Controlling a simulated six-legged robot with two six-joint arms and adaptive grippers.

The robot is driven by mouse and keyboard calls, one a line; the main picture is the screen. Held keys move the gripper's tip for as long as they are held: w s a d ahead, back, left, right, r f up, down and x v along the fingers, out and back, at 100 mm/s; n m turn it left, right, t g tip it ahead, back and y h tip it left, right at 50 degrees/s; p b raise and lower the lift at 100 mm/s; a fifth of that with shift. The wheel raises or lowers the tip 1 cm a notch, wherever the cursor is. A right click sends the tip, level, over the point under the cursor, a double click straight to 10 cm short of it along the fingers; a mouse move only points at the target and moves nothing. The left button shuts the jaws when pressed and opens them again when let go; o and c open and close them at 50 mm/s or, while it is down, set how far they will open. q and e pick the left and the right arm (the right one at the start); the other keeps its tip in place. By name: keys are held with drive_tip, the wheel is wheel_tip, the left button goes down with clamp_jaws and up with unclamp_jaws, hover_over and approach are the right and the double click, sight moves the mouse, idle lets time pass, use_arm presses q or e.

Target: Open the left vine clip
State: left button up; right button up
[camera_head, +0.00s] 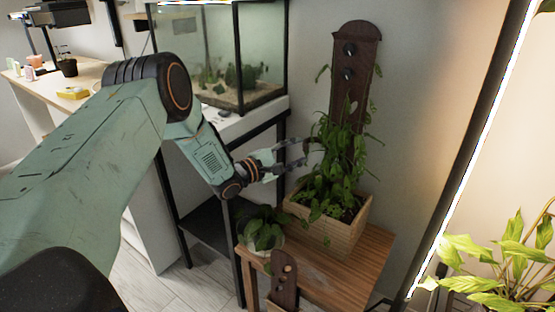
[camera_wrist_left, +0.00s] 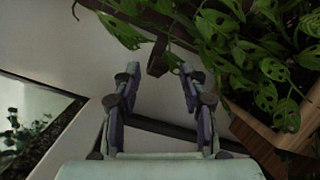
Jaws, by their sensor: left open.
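My left gripper (camera_head: 290,157) reaches in from the left to the left side of a leafy vine (camera_head: 332,160). Its fingers stand apart with nothing between them; the wrist view shows the open gripper (camera_wrist_left: 160,78) too. A small dark curved piece (camera_head: 314,141) lies just beyond the fingertips, against the leaves; I cannot tell for sure whether it is the left vine clip. In the wrist view a dark brown bar (camera_wrist_left: 157,56) shows just past the fingertips. A dark wooden board (camera_head: 356,95) with two round knobs rises behind the vine. Leaves hide its lower part.
The vine grows in a square woven-looking planter (camera_head: 335,232) on a wooden stand (camera_head: 363,262). A smaller potted plant (camera_head: 263,232) stands at its left. A glass tank (camera_head: 222,60) on a black frame is behind my arm. A bright-leaved plant (camera_head: 500,262) is at the right.

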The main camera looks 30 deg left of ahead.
use_arm(q)
drive_tip(key=v, duration=0.9)
drive_tip(key=shift+s, duration=0.1)
drive_tip(key=shift+c, duration=0.5)
